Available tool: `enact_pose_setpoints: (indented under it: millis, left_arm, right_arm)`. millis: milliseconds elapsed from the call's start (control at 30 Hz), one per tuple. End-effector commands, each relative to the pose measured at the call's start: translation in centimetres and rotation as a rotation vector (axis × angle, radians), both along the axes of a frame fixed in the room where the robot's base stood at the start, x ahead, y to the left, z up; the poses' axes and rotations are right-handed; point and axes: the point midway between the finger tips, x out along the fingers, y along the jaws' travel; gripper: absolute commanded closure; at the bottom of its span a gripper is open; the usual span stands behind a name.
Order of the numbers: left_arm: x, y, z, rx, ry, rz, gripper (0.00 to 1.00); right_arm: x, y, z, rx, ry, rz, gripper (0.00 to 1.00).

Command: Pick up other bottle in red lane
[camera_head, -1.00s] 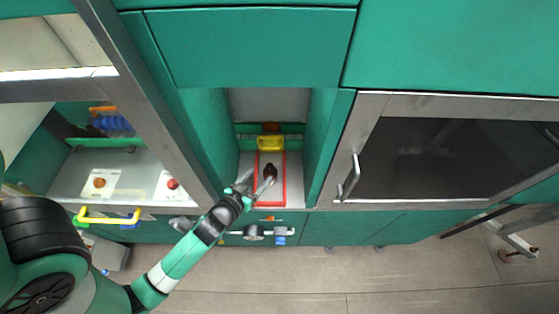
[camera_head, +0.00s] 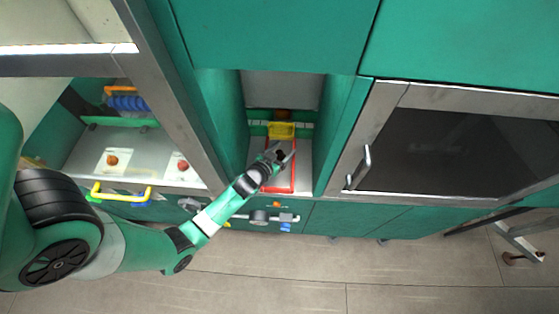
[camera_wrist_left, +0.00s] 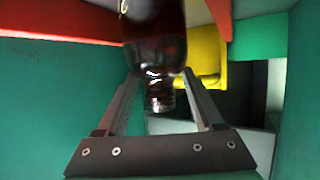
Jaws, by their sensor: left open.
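A dark amber bottle (camera_wrist_left: 155,40) fills the top middle of the left wrist view, its narrower end towards my left gripper (camera_wrist_left: 160,77). That gripper is open, with one finger on each side of the bottle; I cannot tell whether either touches it. In the head view the left gripper (camera_head: 281,156) reaches into the niche over the red-outlined lane (camera_head: 280,191). The bottle there is mostly hidden by the gripper. My right gripper is not in view.
A yellow block-like part (camera_head: 281,130) stands at the lane's back end. Green walls close the niche on both sides. A glass-fronted door with a metal handle (camera_head: 360,167) is to the right. White plates with orange-red round tops (camera_head: 112,160) lie in the left bay.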

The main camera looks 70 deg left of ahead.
Motion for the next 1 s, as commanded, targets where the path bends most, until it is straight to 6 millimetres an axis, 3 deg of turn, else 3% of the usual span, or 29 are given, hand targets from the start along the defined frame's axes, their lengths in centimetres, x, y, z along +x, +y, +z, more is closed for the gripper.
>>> enact_pose_setpoints:
  millis: [267, 633, 1000]
  left_arm:
    - [0.34, 0.25, -0.16, 0.000, 0.000, 0.000, 0.33]
    - [0.32, 0.24, -0.16, 0.000, 0.000, 0.000, 0.99]
    - [0.33, 0.25, -0.08, 0.001, -0.001, 0.000, 1.00]
  right_arm:
    - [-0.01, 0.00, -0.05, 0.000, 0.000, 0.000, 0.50]
    - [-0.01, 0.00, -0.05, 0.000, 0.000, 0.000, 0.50]
    - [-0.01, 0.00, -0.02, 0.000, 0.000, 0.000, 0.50]
